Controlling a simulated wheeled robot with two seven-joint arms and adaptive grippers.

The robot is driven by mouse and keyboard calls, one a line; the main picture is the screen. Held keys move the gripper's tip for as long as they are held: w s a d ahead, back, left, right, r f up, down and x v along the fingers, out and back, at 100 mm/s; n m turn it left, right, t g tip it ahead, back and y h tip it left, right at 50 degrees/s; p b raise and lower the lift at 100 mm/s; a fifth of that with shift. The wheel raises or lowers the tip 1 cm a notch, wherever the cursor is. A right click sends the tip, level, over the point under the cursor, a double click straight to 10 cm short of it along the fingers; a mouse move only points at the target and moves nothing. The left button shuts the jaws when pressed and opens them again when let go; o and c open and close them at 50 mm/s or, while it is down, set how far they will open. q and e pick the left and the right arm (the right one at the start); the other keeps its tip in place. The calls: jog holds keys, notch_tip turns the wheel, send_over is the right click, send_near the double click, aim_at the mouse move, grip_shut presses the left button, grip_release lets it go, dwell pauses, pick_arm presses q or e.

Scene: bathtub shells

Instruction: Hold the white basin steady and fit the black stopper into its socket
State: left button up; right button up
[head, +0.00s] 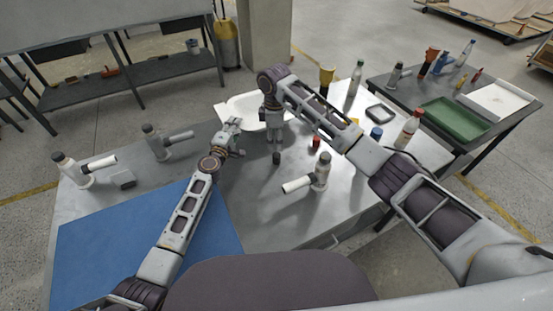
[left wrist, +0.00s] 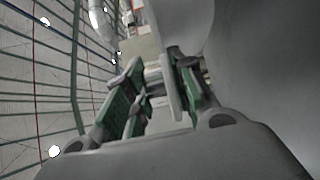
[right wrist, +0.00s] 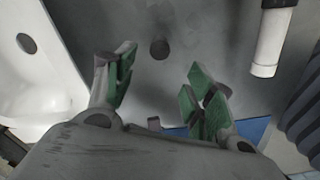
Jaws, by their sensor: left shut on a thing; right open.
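The white basin (head: 243,104) lies at the far edge of the grey table, partly hidden behind my right arm. My left gripper (head: 236,140) is at its near left side and is shut on the basin's rim, which shows between the fingers in the left wrist view (left wrist: 168,88). My right gripper (head: 276,158) points down over the table, to the right of the basin's near edge. It is open and empty. In the right wrist view, the black round stopper (right wrist: 159,49) lies on the table just beyond the fingers. The basin's dark round socket (right wrist: 26,43) shows at the left.
A grey-and-white pipe fitting (head: 321,172) stands right of my right gripper. More fittings (head: 158,143) stand at the left, near a blue mat (head: 140,235). A red-capped bottle (head: 408,128) and a blue-capped jar (head: 376,134) stand at the right. The table's front middle is clear.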

aim_at(276, 154)
jog(key=shift+f, duration=2.55)
jog(key=shift+f, duration=0.1)
jog(key=shift+w+d+f, duration=0.1)
jog(key=shift+f, duration=1.15)
jog(key=shift+d+f, duration=0.1)
jog(key=shift+f, duration=1.15)
jog(key=c, duration=1)
jog(key=shift+c, duration=0.6)
jog(key=shift+r, duration=0.15)
jog(key=shift+r, duration=4.9)
